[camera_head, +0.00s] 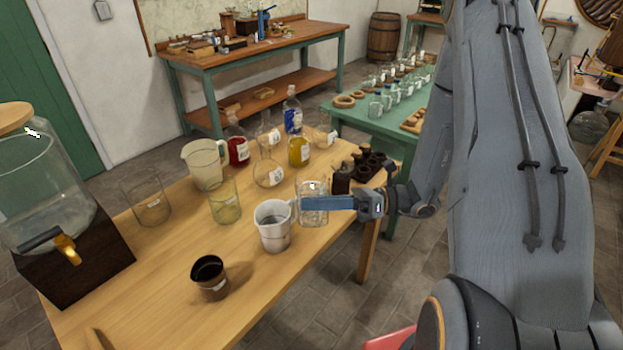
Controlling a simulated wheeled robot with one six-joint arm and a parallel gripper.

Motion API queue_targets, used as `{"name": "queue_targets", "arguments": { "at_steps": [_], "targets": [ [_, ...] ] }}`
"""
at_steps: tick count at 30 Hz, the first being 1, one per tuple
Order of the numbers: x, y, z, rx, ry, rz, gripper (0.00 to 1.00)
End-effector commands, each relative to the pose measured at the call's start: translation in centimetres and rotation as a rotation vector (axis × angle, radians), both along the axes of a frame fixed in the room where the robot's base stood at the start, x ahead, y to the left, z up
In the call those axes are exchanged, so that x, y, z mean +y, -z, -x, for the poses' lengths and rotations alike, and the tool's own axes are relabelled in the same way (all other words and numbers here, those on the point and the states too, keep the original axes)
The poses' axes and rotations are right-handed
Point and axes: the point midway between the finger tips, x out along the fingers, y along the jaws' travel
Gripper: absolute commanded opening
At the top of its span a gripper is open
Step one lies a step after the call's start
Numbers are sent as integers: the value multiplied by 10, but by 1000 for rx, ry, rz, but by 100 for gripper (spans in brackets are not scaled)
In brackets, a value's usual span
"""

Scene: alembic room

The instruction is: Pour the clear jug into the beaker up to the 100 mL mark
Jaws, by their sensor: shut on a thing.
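The clear jug (273,228) stands upright near the middle of the wooden table, with some liquid that looks clear or greyish inside. My gripper (302,204) reaches in from the right and is shut on the jug's handle. I cannot tell whether the jug's base touches the table. A glass beaker (225,208) with a little yellowish tint stands left of the jug. Another empty-looking glass beaker (150,206) stands farther left. Their marks are too small to read, and I cannot tell which is the task's beaker.
A glass vessel (314,212) stands close behind my gripper. A cream jug (205,165), red bottle (237,150) and yellow bottle (299,152) stand behind. A dark cup (209,278) is in front. A large dispenser (45,200) fills the left end. The table's front is mostly clear.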

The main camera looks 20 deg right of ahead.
Motion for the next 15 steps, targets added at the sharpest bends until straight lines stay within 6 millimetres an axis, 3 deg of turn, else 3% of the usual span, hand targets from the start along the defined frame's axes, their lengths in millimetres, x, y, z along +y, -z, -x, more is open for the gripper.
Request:
{"name": "queue_targets", "arguments": {
  "at_steps": [15],
  "targets": [
    [-1, -9, -4, 50, 0, -12, 0]
  ]
}}
